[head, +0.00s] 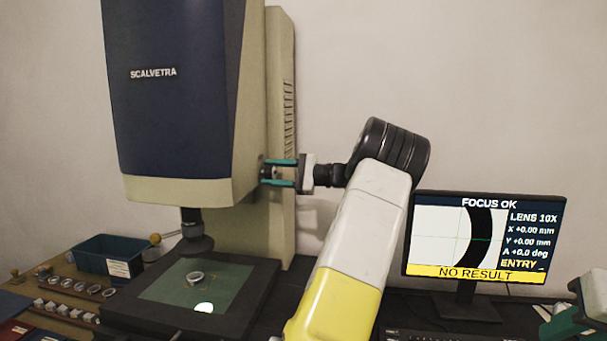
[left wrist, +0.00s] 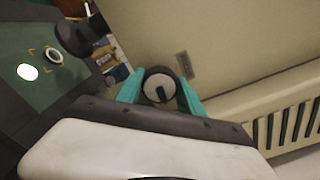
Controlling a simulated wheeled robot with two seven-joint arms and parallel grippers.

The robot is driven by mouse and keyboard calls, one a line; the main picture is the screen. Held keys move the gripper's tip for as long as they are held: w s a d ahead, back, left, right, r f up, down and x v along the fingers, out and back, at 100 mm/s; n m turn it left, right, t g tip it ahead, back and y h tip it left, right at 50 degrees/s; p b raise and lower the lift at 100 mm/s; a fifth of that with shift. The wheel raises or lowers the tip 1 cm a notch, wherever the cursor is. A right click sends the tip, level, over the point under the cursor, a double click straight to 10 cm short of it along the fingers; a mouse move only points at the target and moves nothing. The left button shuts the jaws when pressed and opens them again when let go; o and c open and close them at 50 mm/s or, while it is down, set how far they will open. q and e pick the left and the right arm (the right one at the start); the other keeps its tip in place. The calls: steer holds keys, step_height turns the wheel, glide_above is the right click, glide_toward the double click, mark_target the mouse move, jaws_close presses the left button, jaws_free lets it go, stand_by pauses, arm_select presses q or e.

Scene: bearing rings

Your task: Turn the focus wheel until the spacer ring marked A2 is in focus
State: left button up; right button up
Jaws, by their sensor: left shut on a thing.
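The focus wheel (head: 267,173) is on the side of the microscope (head: 175,100). My left gripper (head: 280,173) is shut on it, one teal finger above and one below. The left wrist view shows the dark-rimmed wheel (left wrist: 158,88) with its pale face and dark mark between the fingers (left wrist: 157,97). The spacer ring (head: 194,277) lies on the green stage plate (head: 165,292) near the lens; its marking is too small to read. The monitor (head: 484,240) reads "FOCUS OK" over a sharp dark arc, with "NO RESULT" below. My right gripper (head: 570,322) is partly visible at the lower right.
A blue-green bin (head: 105,256) stands left of the stage. A wooden rack (head: 75,293) with several rings and small blocks is at the lower left. A bright light spot (head: 204,308) is on the stage. A keyboard (head: 420,335) lies below the monitor.

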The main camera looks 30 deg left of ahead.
arm_select(q)
steer(key=o, duration=1.4)
steer(key=shift+v, duration=3.95)
